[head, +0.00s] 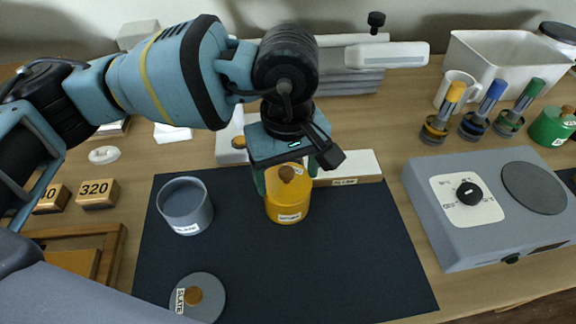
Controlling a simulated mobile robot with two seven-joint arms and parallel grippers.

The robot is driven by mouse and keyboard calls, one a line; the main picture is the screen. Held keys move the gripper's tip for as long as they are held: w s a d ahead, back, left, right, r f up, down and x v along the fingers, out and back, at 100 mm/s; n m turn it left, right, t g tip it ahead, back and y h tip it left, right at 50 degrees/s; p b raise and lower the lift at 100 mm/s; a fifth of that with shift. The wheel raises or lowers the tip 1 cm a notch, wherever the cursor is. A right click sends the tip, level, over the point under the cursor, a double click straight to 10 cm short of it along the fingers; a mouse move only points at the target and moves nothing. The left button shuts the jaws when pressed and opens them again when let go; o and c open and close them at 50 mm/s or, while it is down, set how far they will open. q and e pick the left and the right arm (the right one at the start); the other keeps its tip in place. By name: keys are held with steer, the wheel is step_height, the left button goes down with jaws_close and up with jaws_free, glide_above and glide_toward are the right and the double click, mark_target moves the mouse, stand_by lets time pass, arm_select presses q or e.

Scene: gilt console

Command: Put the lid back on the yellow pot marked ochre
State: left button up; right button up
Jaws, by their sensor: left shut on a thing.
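The yellow pot (288,211) stands upright on the dark mat (340,250), with a small white label low on its front. A yellow lid with a brown knob (287,173) is at the pot's mouth, below my left gripper (287,178). My left gripper points down and is shut on this lid, its fingers either side. The palm hides the back of the lid, so I cannot tell whether it rests fully on the rim. My right gripper is not in view.
An open grey pot (185,206) stands left of the yellow pot. A grey lid marked slate (205,298) lies at the mat's front left. A hotplate (490,205) stands to the right. Behind the yellow pot lies a white block (352,165). The mat's front right is clear.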

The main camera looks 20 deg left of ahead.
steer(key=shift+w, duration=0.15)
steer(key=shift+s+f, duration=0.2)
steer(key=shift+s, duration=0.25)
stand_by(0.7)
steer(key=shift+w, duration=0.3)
arm_select(q)
steer(key=shift+f+b, duration=0.15)
steer(key=shift+b, duration=0.2)
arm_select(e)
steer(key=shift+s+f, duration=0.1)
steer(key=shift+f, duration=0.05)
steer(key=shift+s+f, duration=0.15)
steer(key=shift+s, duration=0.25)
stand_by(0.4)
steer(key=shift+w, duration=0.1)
arm_select(q)
steer(key=o, duration=1)
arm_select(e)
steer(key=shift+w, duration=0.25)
arm_select(q)
steer(key=shift+o, duration=0.4)
